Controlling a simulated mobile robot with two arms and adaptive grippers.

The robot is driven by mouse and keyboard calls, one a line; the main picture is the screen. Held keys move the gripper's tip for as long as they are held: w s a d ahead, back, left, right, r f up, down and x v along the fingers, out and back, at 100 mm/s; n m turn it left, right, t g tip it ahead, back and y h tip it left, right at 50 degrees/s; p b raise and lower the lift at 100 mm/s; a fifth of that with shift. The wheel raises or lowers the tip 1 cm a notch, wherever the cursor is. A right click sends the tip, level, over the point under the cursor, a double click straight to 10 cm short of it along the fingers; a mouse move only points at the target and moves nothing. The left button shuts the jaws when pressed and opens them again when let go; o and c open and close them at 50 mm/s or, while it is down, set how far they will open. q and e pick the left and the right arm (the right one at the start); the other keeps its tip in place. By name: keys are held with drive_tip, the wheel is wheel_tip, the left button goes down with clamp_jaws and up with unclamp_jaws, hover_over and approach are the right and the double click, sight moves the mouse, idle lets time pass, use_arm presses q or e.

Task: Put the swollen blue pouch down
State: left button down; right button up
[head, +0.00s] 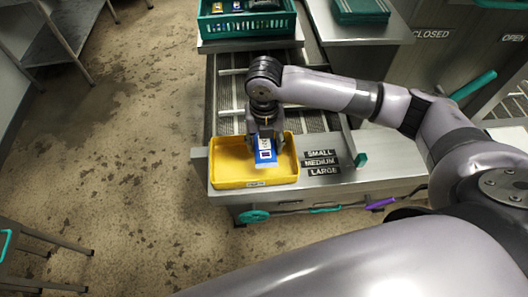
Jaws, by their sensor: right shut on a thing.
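The blue pouch (265,157) has a white label and sits inside or just above the yellow tray (230,183). My right gripper (265,140) points down over the tray and is shut on the pouch's upper part. Whether the pouch touches the tray floor cannot be told. The yellow tray stands at the front end of the metal counter and otherwise looks empty. My left gripper is not in view.
Labels reading SMALL, MEDIUM and LARGE (321,162) lie right of the tray. A green crate (246,24) with several pouches stands at the back. A green stack (359,11) is at back right. Open floor lies to the left.

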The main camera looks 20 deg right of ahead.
sight(264, 143)
drive_tip(key=shift+f, duration=3)
drive_tip(key=shift+f, duration=0.2)
drive_tip(key=o, duration=1.2)
drive_tip(key=shift+r, duration=0.1)
wheel_tip(264, 143, up, 12)
drive_tip(key=shift+r+b, duration=0.15)
drive_tip(key=shift+b, duration=0.5)
